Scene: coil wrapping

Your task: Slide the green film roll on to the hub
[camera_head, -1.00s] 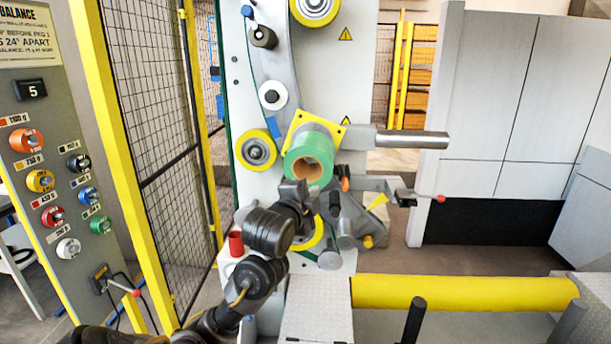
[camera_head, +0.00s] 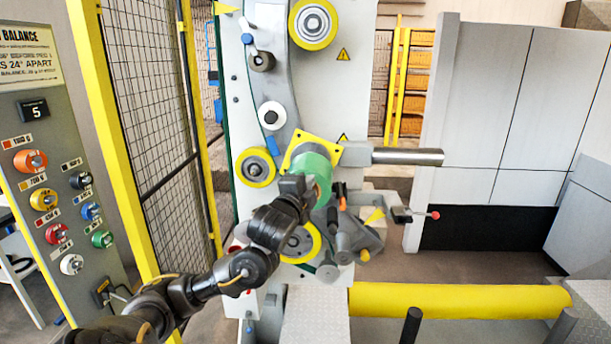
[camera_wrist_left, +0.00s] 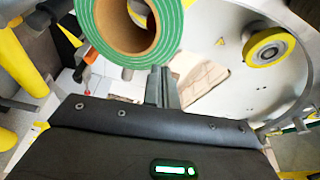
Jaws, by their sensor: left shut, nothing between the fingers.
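The green film roll (camera_head: 318,164) lies against the yellow square plate (camera_head: 329,153) on the machine's front in the head view. In the left wrist view the roll (camera_wrist_left: 88,18) shows its green end and brown cardboard core at the top. The hub itself is hidden, so I cannot tell how far the roll sits on it. My left gripper (camera_head: 300,187) is shut and empty, beside the roll's near end and covering part of it. In the left wrist view its fingertips (camera_wrist_left: 161,72) are together just below the roll's rim; contact is unclear. My right gripper is not in view.
A grey bar (camera_head: 408,156) sticks out to the right of the roll. Yellow rollers (camera_head: 255,168) and a red-tipped lever (camera_head: 420,215) are nearby. A yellow horizontal roll (camera_head: 460,301) lies low at right. A mesh fence and a knob panel (camera_head: 30,130) stand at left.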

